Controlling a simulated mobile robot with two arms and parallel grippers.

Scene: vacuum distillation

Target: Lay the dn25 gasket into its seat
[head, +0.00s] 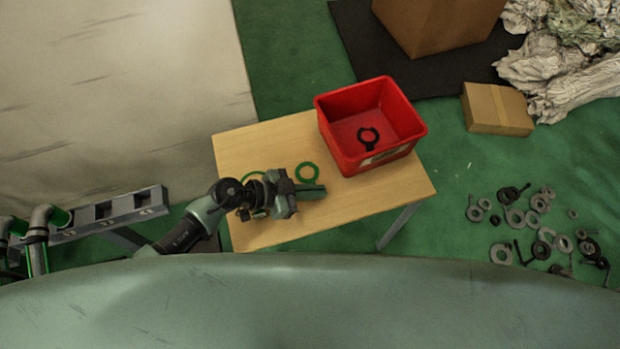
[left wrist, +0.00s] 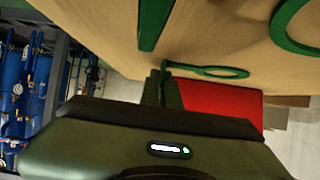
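A green ring gasket (head: 307,173) lies on the wooden table beside my left gripper (head: 312,192). A second green ring (head: 250,176) is partly hidden behind my left arm. I cannot tell which one is the dn25 gasket. In the left wrist view, a green ring with a thin tab (left wrist: 207,71) shows just beyond the finger (left wrist: 162,90), its tab end near the fingertip. Whether they touch is unclear. A larger green ring (left wrist: 300,28) is cut off at the right. The finger gap is not visible. My right gripper is out of view. No seat can be identified.
A red bin (head: 340,128) at the table's back holds a black ring with a handle (head: 368,137). The wooden table (head: 262,233) is clear at its front and right. Pipes (head: 40,230) stand at the left. Cardboard boxes (head: 497,109) and scattered rings (head: 515,217) lie on the floor.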

